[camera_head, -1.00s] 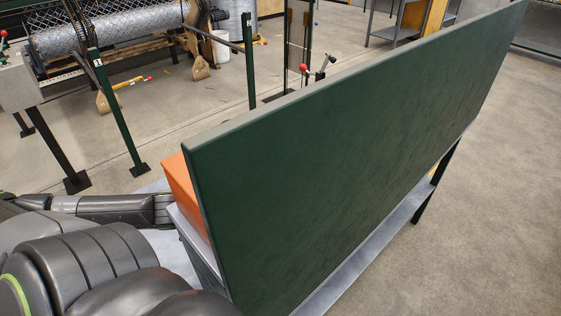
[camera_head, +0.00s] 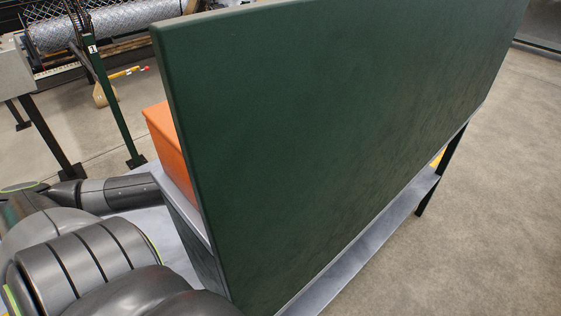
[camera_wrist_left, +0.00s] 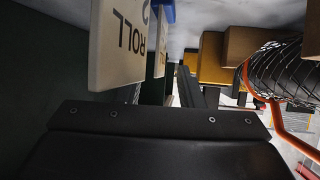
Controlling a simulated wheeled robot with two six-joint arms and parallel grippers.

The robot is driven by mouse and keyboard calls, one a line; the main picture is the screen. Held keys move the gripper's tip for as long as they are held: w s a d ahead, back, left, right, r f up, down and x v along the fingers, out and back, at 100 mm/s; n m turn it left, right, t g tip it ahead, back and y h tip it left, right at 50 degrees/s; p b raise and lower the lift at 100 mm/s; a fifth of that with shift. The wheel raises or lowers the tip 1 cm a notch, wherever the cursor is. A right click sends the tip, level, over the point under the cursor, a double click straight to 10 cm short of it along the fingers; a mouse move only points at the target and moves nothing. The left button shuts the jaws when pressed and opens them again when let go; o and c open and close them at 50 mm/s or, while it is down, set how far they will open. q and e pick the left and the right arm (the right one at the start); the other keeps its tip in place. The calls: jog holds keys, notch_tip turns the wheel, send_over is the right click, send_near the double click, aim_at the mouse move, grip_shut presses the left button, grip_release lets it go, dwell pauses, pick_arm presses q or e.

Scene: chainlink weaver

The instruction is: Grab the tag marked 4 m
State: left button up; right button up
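A white tag (camera_wrist_left: 118,45) with dark lettering, "ROLL" and part of another character, hangs large at the top left of the left wrist view. A second pale tag (camera_wrist_left: 160,45) shows edge-on just behind it. I cannot read "4 m" on either. A dark riveted part of my left gripper (camera_wrist_left: 160,120) fills the bottom of that view, below the tags; its fingertips and any gap are not clear. In the head view my left arm passes behind a large green panel (camera_head: 330,130), which hides that gripper. My right gripper is in neither view.
A green post (camera_head: 112,100) marked 1 stands at the left. A wire mesh roll (camera_wrist_left: 285,75) shows in the wrist view. Open floor lies right of the panel.

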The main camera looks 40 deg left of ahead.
pick_arm(q)
jog(key=shift+w+d+f, duration=0.15)
jog(key=shift+w+f, duration=0.05)
jog(key=shift+w, duration=0.15)
grip_shut()
jog(key=shift+r, duration=0.1)
dwell(0.3)
